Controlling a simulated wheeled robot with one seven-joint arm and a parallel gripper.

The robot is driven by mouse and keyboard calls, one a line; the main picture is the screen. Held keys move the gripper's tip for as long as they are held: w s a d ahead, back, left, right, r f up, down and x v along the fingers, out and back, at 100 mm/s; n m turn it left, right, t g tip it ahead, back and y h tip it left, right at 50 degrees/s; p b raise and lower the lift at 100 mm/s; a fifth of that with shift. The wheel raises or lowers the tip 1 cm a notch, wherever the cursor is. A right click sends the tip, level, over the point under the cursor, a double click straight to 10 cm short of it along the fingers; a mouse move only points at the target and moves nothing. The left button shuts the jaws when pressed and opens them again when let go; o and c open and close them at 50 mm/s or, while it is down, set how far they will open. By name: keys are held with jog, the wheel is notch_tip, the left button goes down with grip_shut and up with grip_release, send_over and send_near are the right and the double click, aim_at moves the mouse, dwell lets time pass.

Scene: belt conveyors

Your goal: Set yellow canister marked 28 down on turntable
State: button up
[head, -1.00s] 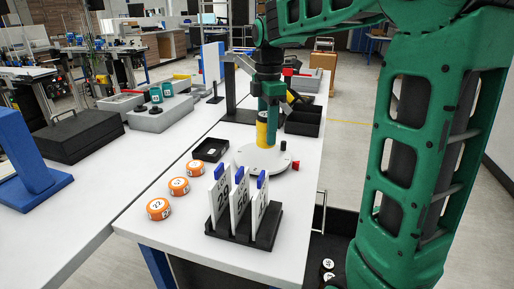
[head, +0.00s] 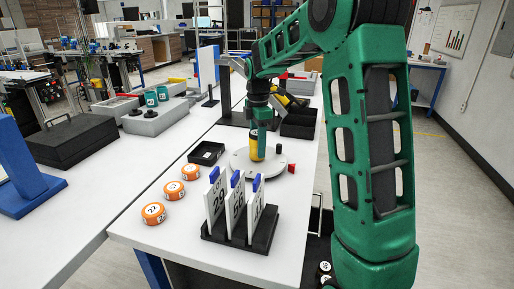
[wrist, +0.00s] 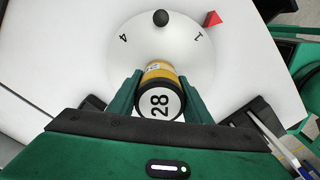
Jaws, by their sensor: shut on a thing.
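The yellow canister marked 28 (wrist: 160,101) is between the jaws of my gripper (wrist: 160,100) in the wrist view, its white numbered end facing the camera. In the head view the canister (head: 257,148) is upright over the white round turntable (head: 240,163), under my gripper (head: 258,132). My gripper is shut on it. I cannot tell whether its base touches the plate. The turntable (wrist: 125,62) shows the marks 4 and 1, a dark knob (wrist: 161,18) and a red pointer (wrist: 213,18) at its edge.
A rack with numbered white cards (head: 235,225) stands in front of the turntable. Several orange pucks (head: 173,190) line the table's left side. A small black tray (head: 206,153) lies left of the turntable, and a black bin (head: 299,124) stands behind it.

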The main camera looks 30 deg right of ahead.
jog(key=shift+f, duration=0.3)
jog(key=o, duration=1.2)
jog(key=shift+f, duration=0.1)
